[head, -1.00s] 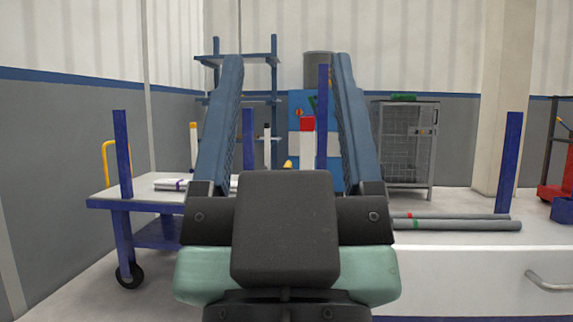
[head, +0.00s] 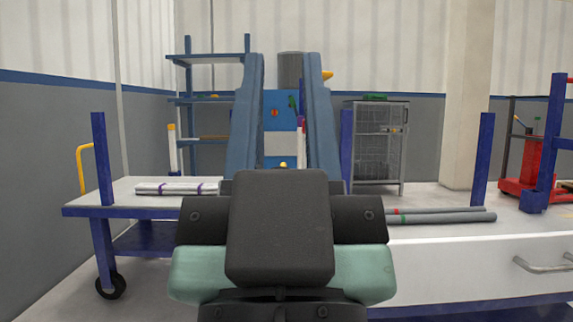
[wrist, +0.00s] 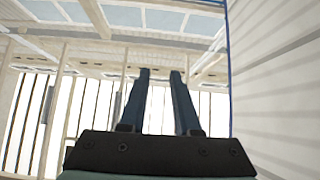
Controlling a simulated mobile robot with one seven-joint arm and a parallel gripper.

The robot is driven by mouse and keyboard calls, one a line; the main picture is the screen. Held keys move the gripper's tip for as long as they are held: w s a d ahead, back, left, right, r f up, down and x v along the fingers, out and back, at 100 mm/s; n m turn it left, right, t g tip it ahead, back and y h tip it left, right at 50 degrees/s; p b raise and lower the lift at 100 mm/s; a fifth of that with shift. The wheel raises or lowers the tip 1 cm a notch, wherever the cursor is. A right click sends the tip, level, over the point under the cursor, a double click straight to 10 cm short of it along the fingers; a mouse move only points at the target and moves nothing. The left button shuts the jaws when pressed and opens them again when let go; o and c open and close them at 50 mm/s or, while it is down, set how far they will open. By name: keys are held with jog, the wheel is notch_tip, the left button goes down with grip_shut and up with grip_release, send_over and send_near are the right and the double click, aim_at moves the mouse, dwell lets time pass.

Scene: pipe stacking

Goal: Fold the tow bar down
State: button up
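My gripper (head: 284,56) points up and away in the head view. Its two long blue fingers stand apart with nothing between them. The wrist view also shows my gripper (wrist: 160,72) open and empty, against the ceiling and bright windows. A blue cart (head: 85,212) with a pale top and upright posts stands ahead to the left. A yellow hoop-shaped bar (head: 81,166) stands upright at its left end, well apart from my gripper. I cannot tell whether this is the tow bar. My arm hides the middle of the cart.
Grey pipes (head: 440,218) lie on a white-fronted surface (head: 460,262) at right. Wrapped white pipes (head: 175,188) lie on the cart. A mesh cabinet (head: 376,150), blue shelves (head: 190,120) and a red wheeled unit (head: 528,168) stand behind. Floor is clear at lower left.

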notch_tip(320, 180, up, 5)
jog(key=p, duration=0.3)
jog(key=shift+f+p, duration=0.2)
jog(key=shift+p, duration=0.15)
grip_shut()
notch_tip(320, 180, up, 27)
jog(key=p, duration=2.6)
jog(key=shift+p, duration=0.35)
jog(key=shift+a+f, duration=0.1)
jog(key=shift+f, duration=0.05)
